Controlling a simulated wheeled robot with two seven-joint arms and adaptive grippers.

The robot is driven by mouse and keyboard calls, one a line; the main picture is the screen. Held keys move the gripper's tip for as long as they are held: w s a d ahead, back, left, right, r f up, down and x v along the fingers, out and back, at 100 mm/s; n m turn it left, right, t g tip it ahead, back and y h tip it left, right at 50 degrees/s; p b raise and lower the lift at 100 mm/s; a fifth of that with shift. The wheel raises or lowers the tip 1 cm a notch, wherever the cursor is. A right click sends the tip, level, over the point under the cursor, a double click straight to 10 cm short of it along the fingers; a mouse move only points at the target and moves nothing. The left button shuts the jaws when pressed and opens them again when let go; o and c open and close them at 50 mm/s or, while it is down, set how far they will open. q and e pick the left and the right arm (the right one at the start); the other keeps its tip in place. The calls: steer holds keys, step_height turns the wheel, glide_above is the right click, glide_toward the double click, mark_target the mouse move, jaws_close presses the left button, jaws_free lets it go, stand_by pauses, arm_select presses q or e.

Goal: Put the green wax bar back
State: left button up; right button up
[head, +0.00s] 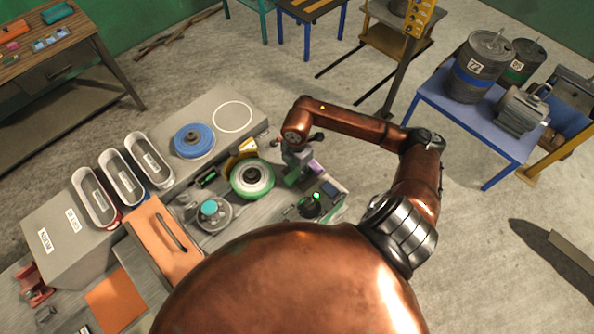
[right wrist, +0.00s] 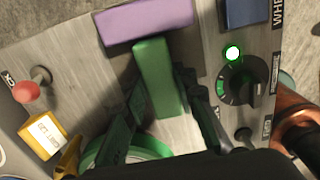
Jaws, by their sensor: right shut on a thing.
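The green wax bar (right wrist: 158,80) is between the fingers of my right gripper (right wrist: 165,105) in the right wrist view. The gripper is shut on its near part, and its far end points toward a purple bar (right wrist: 146,20). I cannot tell whether the two bars touch. In the head view my right gripper (head: 295,160) is above the machine's right end, beside the purple bar (head: 316,167), and largely hides the green bar. My left gripper is not in view.
A round green-rimmed wheel (head: 252,178) is close left of the gripper. A black dial (right wrist: 240,87) with a lit green lamp (right wrist: 232,52) is to the right. A red knob (right wrist: 27,91) and yellow block (right wrist: 43,138) are left. A blue table (head: 470,130) stands beyond.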

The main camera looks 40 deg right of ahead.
steer(key=shift+f, duration=0.45)
steer(key=shift+f, duration=0.15)
steer(key=o, duration=1.2)
steer(key=shift+c, duration=0.2)
